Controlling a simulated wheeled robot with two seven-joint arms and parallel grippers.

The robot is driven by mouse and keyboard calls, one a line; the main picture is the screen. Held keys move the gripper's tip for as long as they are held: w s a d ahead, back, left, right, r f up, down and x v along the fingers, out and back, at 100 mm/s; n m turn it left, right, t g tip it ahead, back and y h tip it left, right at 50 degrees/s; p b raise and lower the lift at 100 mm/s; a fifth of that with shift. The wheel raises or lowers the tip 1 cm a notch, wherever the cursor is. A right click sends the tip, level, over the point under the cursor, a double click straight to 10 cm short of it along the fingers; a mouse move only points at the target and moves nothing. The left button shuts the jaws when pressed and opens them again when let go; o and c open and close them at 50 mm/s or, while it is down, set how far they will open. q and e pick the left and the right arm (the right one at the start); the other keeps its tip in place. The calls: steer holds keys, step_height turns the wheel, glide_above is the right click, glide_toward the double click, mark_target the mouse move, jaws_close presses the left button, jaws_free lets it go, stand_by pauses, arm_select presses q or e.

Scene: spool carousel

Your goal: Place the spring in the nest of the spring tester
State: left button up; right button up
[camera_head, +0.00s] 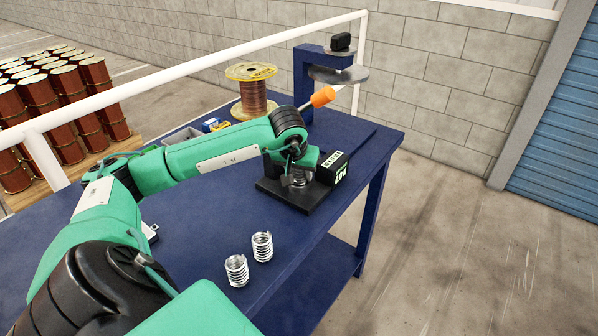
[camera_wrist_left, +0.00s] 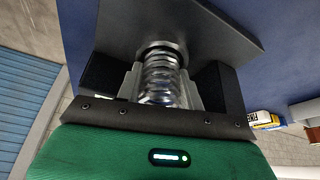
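My left gripper (camera_head: 299,181) points down over this base. In the left wrist view its two grey finger pads (camera_wrist_left: 160,88) are shut on a silver spring (camera_wrist_left: 160,76), touching both sides. The spring's far end is at a dark round ring (camera_wrist_left: 163,47) on the black plate (camera_wrist_left: 205,32); whether it is fully seated I cannot tell. My right gripper is out of view.
Two loose springs, a left one (camera_head: 237,270) and a right one (camera_head: 262,246), stand on the blue table (camera_head: 190,228) near its front edge. A wire spool (camera_head: 254,95), a grey bin (camera_head: 176,133) and small boxes (camera_head: 214,125) lie behind my arm. A black box with lit markings (camera_head: 334,167) stands close beside the gripper.

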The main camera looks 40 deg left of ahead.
arm_select(q)
steer(key=shift+s+d+f+p, duration=0.1)
steer(key=shift+s+f+p, duration=0.05)
steer(key=shift+p, duration=0.3)
steer(key=shift+o, duration=0.4)
steer(key=shift+r, duration=0.4)
steer(key=v, duration=1.1)
steer(key=shift+r+b, duration=0.35)
steer(key=shift+b, duration=0.1)
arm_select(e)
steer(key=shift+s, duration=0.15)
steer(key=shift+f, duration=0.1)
